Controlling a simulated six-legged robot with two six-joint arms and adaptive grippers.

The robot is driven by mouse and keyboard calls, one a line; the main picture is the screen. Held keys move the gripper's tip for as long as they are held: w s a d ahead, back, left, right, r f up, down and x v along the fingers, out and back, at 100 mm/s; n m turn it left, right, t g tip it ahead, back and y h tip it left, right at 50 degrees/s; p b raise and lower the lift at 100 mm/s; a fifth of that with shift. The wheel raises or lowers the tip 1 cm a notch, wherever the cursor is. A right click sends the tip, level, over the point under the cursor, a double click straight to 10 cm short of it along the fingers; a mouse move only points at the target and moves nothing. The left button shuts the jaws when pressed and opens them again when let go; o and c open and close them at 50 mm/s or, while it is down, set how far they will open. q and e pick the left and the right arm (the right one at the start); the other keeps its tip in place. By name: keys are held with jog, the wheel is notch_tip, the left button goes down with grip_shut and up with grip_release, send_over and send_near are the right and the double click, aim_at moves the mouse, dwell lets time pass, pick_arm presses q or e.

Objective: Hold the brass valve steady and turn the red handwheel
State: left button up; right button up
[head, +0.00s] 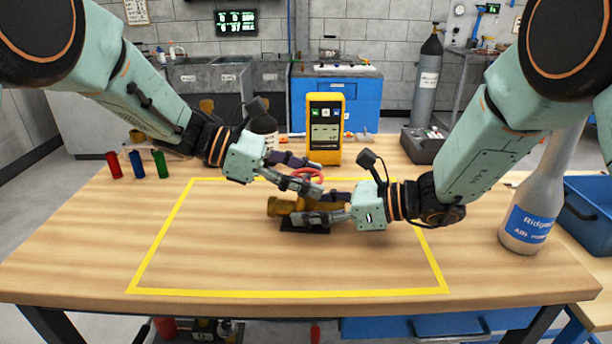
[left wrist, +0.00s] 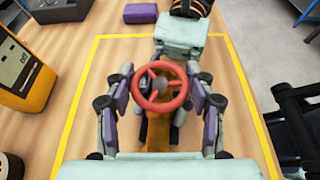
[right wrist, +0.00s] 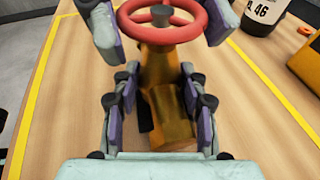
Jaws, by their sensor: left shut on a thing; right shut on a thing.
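The brass valve (head: 280,207) lies low over a dark block (head: 303,229) inside the yellow outline, its body partly hidden by my fingers. The red handwheel (head: 309,171) sits on top of it. My left gripper (head: 311,176) is shut on the handwheel, with fingers on both sides of its rim; the wheel (left wrist: 160,86) shows whole in the left wrist view. My right gripper (head: 299,209) comes from the right and is shut on the valve body. In the right wrist view its fingers flank the brass body (right wrist: 165,110) below the wheel (right wrist: 160,36).
A yellow meter (head: 325,130) stands behind the valve, with a dark bottle (head: 265,128) to its left. Red, blue and green cylinders (head: 137,164) stand at the left. A large bottle (head: 530,215) and a blue bin (head: 590,215) are at the right. The front table area is clear.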

pick_arm(q)
jog(key=n+t+y, duration=0.1)
jog(key=n+t, duration=0.3)
jog(key=t, duration=0.1)
jog(key=shift+d+n+t, duration=0.1)
jog(key=shift+n+t, duration=0.2)
jog(key=shift+n, duration=0.1)
jog(key=shift+n+t+y, duration=0.3)
jog(key=shift+n+t, duration=0.1)
jog(key=o, duration=1.2)
jog(key=v, duration=1.2)
jog(key=shift+s, duration=0.2)
jog(key=shift+n, duration=0.3)
